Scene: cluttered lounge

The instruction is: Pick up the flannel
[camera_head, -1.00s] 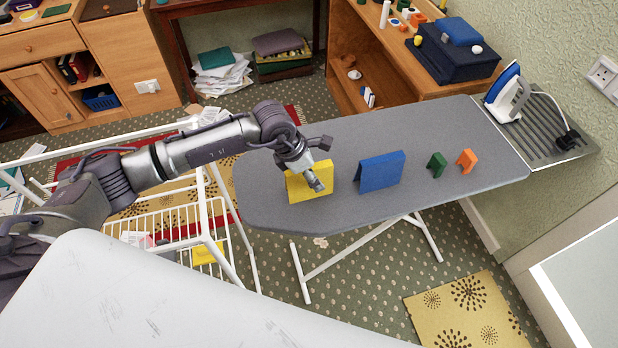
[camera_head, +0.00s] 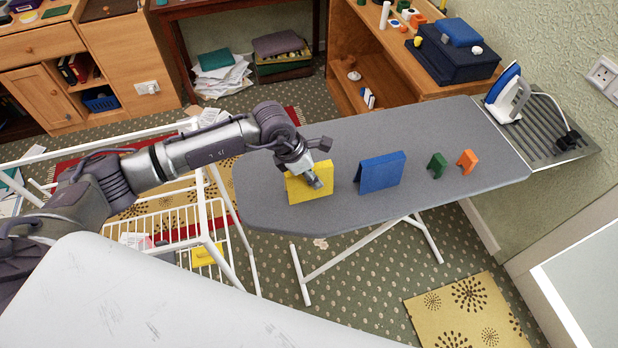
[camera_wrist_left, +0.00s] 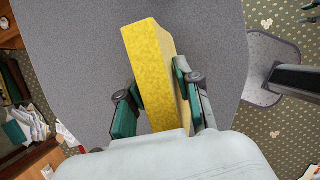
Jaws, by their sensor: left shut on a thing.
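The flannel seems to be the yellow folded piece (camera_head: 309,190) standing tent-like on the left part of the grey ironing board (camera_head: 270,212). My right gripper is not in view.
A blue folded piece (camera_head: 381,172), a green one (camera_head: 436,165) and an orange one (camera_head: 467,161) stand in a row to the right. An iron (camera_head: 508,92) rests at the board's right end. A white drying rack (camera_head: 208,215) stands left of the board.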

